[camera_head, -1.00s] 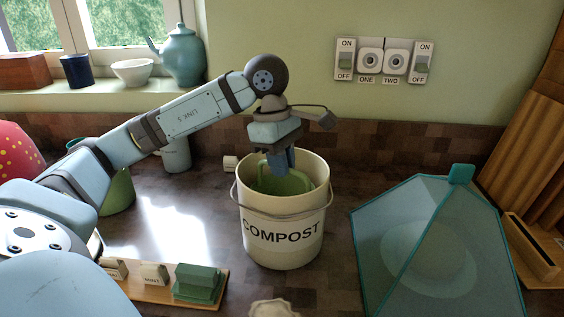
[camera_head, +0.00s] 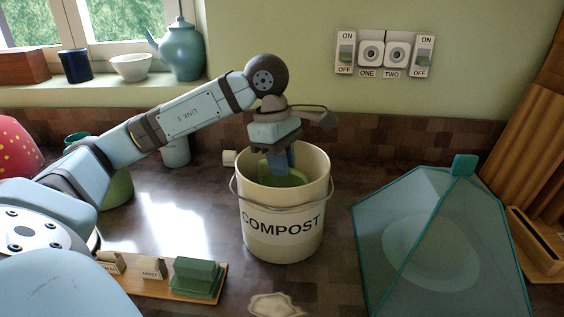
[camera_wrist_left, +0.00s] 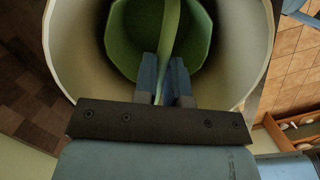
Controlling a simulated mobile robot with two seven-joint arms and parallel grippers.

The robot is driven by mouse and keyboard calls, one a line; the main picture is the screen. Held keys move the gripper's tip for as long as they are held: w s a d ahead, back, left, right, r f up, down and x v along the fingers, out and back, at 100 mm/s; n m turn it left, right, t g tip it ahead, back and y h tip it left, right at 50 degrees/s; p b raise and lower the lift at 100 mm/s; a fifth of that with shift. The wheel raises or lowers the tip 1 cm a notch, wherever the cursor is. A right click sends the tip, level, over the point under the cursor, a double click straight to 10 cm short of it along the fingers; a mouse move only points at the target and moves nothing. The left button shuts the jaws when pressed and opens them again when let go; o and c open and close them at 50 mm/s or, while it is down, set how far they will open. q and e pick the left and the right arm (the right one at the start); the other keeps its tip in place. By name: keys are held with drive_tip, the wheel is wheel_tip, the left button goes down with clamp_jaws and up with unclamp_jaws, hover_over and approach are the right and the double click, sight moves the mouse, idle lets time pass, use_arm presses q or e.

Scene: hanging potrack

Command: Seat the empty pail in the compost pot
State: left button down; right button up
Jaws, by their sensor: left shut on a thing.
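The compost pot (camera_head: 283,232) is a cream bucket with a wire handle and the word COMPOST, standing upright on the counter. The green pail (camera_head: 291,180) is inside the pot's mouth, mostly hidden by the pot wall. In the left wrist view the pail (camera_wrist_left: 136,45) looks empty and lies within the pot's rim (camera_wrist_left: 75,50). My left gripper (camera_head: 281,168) points down into the pot. It is shut on the pail's green handle (camera_wrist_left: 169,40), which also shows between the fingers (camera_wrist_left: 164,98). I cannot tell whether the pail touches the pot's floor. My right gripper is not in view.
A teal glass cover (camera_head: 430,245) stands close on the right. A wooden tray (camera_head: 150,288) with labelled blocks lies at front left. A pale scalloped object (camera_head: 276,305) is at the front edge. A grey-green canister (camera_head: 175,150) stands behind my left arm.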

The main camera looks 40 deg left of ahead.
use_arm(q)
drive_tip(key=shift+f, duration=0.1)
idle(0.7)
drive_tip(key=c, duration=0.5)
unclamp_jaws()
drive_tip(key=shift+c, duration=0.2)
drive_tip(key=shift+s+a+r+p, duration=0.1)
drive_tip(key=shift+a+r+p, duration=0.15)
drive_tip(key=shift+r+p, duration=0.65)
drive_tip(key=shift+a+r+p, duration=0.2)
drive_tip(key=shift+r+p, duration=0.25)
drive_tip(key=shift+r, duration=1)
drive_tip(key=shift+s+a+r+p, duration=0.1)
drive_tip(key=shift+a+r+p, duration=0.15)
drive_tip(key=shift+r+p, duration=0.65)
drive_tip(key=shift+r+b, duration=0.2)
drive_tip(key=shift+b, duration=0.1)
